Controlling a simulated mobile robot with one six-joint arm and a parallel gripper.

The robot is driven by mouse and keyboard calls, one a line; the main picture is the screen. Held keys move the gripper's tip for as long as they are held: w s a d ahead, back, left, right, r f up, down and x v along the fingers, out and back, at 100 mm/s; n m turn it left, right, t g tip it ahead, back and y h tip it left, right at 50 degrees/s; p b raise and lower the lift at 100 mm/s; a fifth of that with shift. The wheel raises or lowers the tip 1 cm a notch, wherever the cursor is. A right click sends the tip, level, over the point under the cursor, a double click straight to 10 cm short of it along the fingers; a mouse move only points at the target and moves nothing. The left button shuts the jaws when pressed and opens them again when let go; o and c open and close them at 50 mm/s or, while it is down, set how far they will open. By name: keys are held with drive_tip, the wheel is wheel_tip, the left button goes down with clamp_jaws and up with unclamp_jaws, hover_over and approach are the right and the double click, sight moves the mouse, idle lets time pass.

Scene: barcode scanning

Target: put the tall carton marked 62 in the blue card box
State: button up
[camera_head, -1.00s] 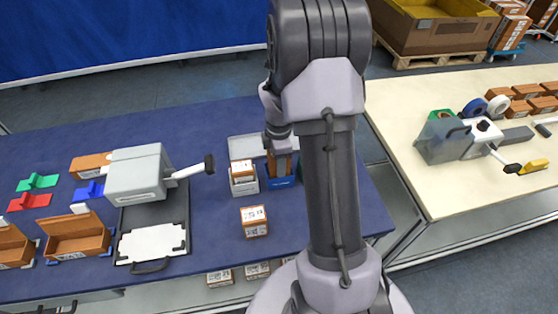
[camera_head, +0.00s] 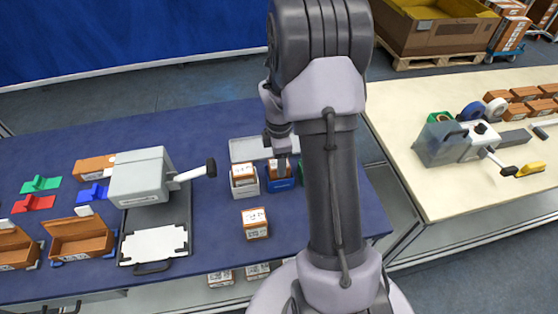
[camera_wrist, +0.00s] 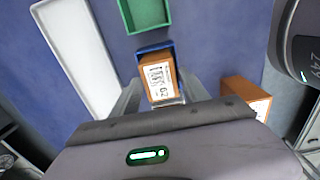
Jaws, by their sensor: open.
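The tall carton marked 62 (camera_wrist: 157,80) stands in the blue card box (camera_head: 281,185), its labelled top rising above the rim. The wrist view shows the blue rim (camera_wrist: 154,47) around the carton's far end. My gripper (camera_wrist: 163,94) is open, with one finger on each side of the carton. In the head view my gripper (camera_head: 277,152) is directly above the blue box, and the arm hides part of that area.
A white box (camera_head: 244,188) with cartons stands close left of the blue box. A loose carton (camera_head: 255,223) is in front, and a grey tray (camera_head: 248,148) lies behind. A green box (camera_wrist: 146,14) is beside the blue one. A grey machine (camera_head: 140,177) stands left.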

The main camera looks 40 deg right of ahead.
wheel_tip(320, 180, up, 2)
drive_tip(key=shift+r+p, duration=0.15)
drive_tip(key=shift+p, duration=0.65)
drive_tip(key=o, duration=0.6)
drive_tip(key=shift+c, duration=0.2)
wheel_tip(320, 180, up, 17)
drive_tip(key=p, duration=0.4)
drive_tip(key=shift+r+p, duration=0.15)
drive_tip(key=shift+p, duration=0.15)
